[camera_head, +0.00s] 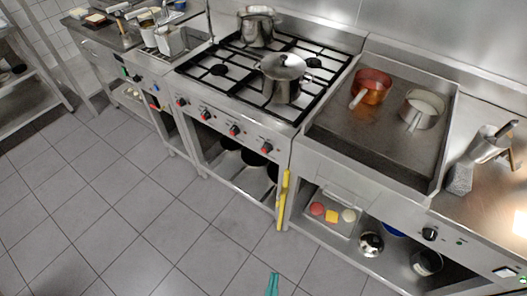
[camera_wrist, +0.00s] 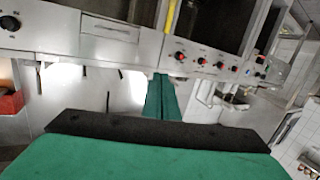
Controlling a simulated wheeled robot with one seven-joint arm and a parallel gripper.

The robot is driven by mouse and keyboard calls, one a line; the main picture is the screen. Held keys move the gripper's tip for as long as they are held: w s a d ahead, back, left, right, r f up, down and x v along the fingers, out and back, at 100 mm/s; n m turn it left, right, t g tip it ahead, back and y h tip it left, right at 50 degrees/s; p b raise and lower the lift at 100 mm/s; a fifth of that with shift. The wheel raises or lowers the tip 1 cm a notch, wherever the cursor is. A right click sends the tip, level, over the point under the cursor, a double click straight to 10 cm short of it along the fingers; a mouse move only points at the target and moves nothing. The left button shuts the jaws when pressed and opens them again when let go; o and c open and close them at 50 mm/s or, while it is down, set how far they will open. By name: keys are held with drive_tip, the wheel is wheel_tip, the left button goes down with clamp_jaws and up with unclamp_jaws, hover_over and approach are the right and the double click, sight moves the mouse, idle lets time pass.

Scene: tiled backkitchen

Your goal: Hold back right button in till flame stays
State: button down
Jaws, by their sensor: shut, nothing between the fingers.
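The gas stove (camera_head: 240,112) stands in the middle of the head view, with black grates and a steel front. Red-marked knobs (camera_head: 234,130) run along its front, with tiny marks beside them; I cannot tell which is the back right button. The knob row also shows in the wrist view (camera_wrist: 201,61). The back right burner (camera_head: 313,62) is bare and I see no flame. My gripper (camera_head: 273,283) shows as a teal tip at the bottom, in front of the stove. In the wrist view its green fingers (camera_wrist: 162,97) are together and empty, apart from the knobs.
A lidded pot (camera_head: 283,78) stands on the front right of the stove, another pot (camera_head: 257,27) at the back. A yellow upright object (camera_head: 283,200) is at the stove's right front corner. A griddle (camera_head: 340,125) with two pans is to the right. The tiled floor is clear.

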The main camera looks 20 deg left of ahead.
drive_tip(key=w+a+f+n+t+y, duration=0.1)
drive_tip(key=w+a+f+n+y, duration=0.2)
drive_tip(key=w, duration=0.6)
drive_tip(key=w+a+f+n+t, duration=0.1)
drive_tip(key=w+a+f, duration=0.3)
drive_tip(key=w, duration=0.5)
drive_tip(key=w+a+r+n+y, duration=0.2)
drive_tip(key=w+a, duration=0.3)
drive_tip(key=w, duration=0.2)
drive_tip(key=w+a+r+n+t+y, duration=0.1)
drive_tip(key=w+a+r+n+y, duration=0.1)
drive_tip(key=w+a, duration=0.4)
drive_tip(key=shift+w+a+n, duration=0.25)
drive_tip(key=shift+w+n, duration=0.05)
drive_tip(key=shift+w, duration=0.95)
drive_tip(key=shift+w, duration=0.1)
approach(264, 151)
drive_tip(key=w+a+r, duration=0.1)
drive_tip(key=w+a, duration=0.3)
drive_tip(key=shift+a+r, duration=0.2)
drive_tip(key=shift+r, duration=0.1)
drive_tip(key=shift+w, duration=0.25)
drive_tip(key=shift+w+d, duration=0.1)
drive_tip(key=shift+w, duration=0.15)
drive_tip(key=shift+w+d, duration=0.15)
drive_tip(key=shift+w, duration=0.15)
idle(1.7)
